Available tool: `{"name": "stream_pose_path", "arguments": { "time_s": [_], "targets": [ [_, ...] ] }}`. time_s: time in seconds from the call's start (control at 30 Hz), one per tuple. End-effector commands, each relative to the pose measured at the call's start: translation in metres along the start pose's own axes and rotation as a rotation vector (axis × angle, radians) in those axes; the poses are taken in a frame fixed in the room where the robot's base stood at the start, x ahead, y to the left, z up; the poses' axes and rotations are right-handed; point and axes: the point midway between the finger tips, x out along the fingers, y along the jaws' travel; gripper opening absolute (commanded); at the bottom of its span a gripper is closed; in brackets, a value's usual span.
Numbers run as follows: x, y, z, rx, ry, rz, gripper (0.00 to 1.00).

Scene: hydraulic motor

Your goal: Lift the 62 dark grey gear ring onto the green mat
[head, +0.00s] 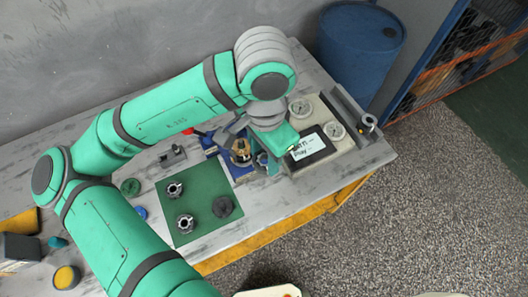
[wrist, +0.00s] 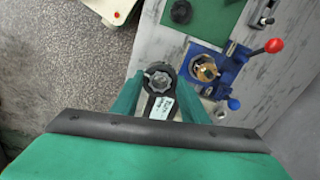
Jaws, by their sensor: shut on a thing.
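The dark grey gear ring (wrist: 158,68) sits between my gripper's green fingers in the wrist view, with a paler toothed centre. My gripper (wrist: 158,98) is shut on it. In the head view my gripper (head: 266,160) is over the right part of the table, beside the blue fixture, and the ring (head: 262,159) is partly hidden by it. I cannot tell how high the ring is off the surface. The green mat (head: 203,206) lies to the left, bearing two silver-grey gear parts (head: 175,190) (head: 185,223) and a dark part (head: 222,207). The mat's edge also shows in the wrist view (wrist: 205,14).
A blue fixture (wrist: 236,66) with a brass-coloured part (wrist: 207,70) and a red-knobbed lever (wrist: 274,46) stands close to my gripper. A gauge panel (head: 333,152) is to the right. A small dark block (head: 173,157) stands behind the mat. The mat's middle has bare room.

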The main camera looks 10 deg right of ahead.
Motion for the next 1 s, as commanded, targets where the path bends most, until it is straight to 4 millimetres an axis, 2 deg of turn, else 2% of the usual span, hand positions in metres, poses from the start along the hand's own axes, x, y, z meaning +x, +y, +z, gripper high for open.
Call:
{"name": "stream_pose_path", "arguments": {
  "time_s": [0.57, 1.0],
  "targets": [
    [-0.016, 0.0, 0.0, 0.0, 0.001, -0.001, 0.08],
    [-0.014, -0.005, -0.006, -0.014, 0.001, 0.002, 0.08]
  ]
}}
